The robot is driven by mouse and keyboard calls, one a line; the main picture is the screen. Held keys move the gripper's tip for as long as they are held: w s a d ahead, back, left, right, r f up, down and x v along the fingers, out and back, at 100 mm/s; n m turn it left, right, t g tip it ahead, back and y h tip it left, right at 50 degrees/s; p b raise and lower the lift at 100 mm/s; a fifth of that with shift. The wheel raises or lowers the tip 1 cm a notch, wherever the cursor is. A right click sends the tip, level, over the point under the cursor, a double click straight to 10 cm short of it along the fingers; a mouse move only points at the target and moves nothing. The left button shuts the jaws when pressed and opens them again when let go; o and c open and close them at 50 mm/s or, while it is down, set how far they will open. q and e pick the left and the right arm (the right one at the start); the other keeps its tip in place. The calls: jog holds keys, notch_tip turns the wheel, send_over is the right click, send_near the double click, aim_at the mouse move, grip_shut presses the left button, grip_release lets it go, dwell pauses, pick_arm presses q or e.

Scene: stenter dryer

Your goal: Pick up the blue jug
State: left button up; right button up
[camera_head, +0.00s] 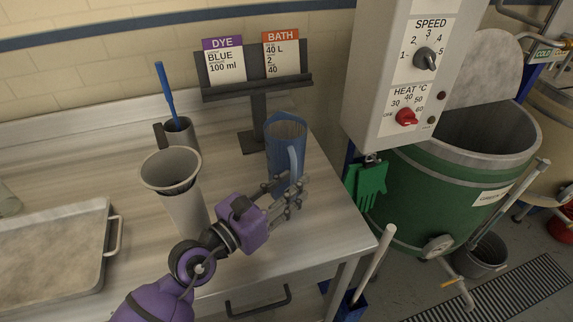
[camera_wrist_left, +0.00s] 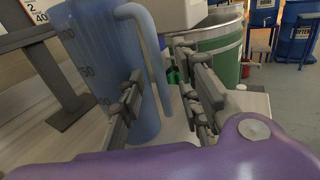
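The blue jug (camera_head: 285,134) stands upright on the metal worktop (camera_head: 232,175), near its right edge. It is translucent blue, with markings on its side and a handle facing the front right. In the left wrist view the jug (camera_wrist_left: 108,60) fills the left part. My left gripper (camera_head: 289,188) is open at the jug's lower front. In the left wrist view its fingers are spread, with the jug's handle (camera_wrist_left: 154,62) between them; I cannot tell whether either finger touches it. My right gripper is not in view.
A grey tapered container (camera_head: 183,200) stands left of the gripper, before a mug (camera_head: 178,132) holding a blue stick. A card stand (camera_head: 256,110) is behind the jug. A metal tray (camera_head: 55,255) lies at left. A control box (camera_head: 390,120) and green vat (camera_head: 420,200) are beyond the right edge.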

pick_arm(q)
jog(key=shift+s, duration=0.1)
jog(key=shift+c, duration=1.2)
jog(key=c, duration=0.5)
grip_shut()
jog(key=shift+r, duration=0.1)
